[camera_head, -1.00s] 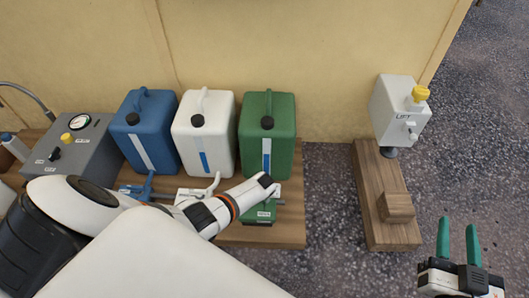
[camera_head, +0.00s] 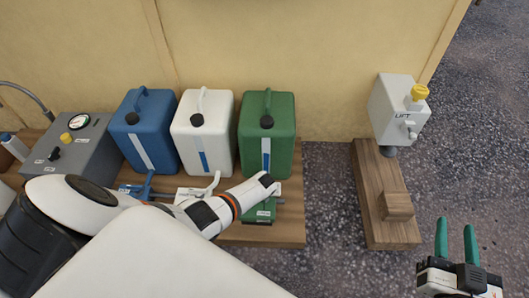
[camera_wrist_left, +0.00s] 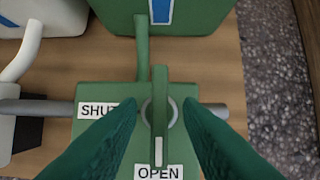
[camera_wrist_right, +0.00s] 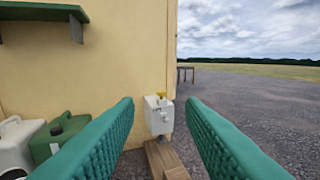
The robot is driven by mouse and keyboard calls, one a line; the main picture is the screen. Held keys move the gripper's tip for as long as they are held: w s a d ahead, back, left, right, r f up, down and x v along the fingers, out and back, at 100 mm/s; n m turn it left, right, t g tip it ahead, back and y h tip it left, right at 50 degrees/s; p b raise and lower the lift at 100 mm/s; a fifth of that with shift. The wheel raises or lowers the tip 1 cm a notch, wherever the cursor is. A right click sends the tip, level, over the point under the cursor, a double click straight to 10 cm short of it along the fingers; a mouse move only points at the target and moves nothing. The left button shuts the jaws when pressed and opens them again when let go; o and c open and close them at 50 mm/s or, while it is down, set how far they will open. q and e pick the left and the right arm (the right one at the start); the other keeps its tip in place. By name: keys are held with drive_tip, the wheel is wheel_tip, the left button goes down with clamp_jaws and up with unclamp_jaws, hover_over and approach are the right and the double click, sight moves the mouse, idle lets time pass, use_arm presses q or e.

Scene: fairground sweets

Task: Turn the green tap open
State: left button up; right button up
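The green tap (camera_wrist_left: 98,150) sits below the green canister (camera_head: 267,140), at the end of a green pipe. In the left wrist view its upright green lever (camera_wrist_left: 160,90) has a white mark on its lower end, beside the OPEN label (camera_wrist_left: 158,172). The SHUT label (camera_wrist_left: 98,109) is to the left, partly covered by a finger. My left gripper (camera_wrist_left: 160,106) is open, one finger on each side of the lever, with gaps showing. In the head view my left wrist hides much of the tap. My right gripper (camera_head: 456,222) is open and empty at the lower right.
Blue (camera_head: 147,130) and white (camera_head: 204,132) canisters with their own taps stand left of the green one. A grey box with a gauge (camera_head: 78,121) is further left. A LIFT dispenser (camera_head: 398,108) stands on a wooden base (camera_head: 372,195) at right. Gravel lies between.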

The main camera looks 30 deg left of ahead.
drive_tip(key=shift+f, duration=0.1)
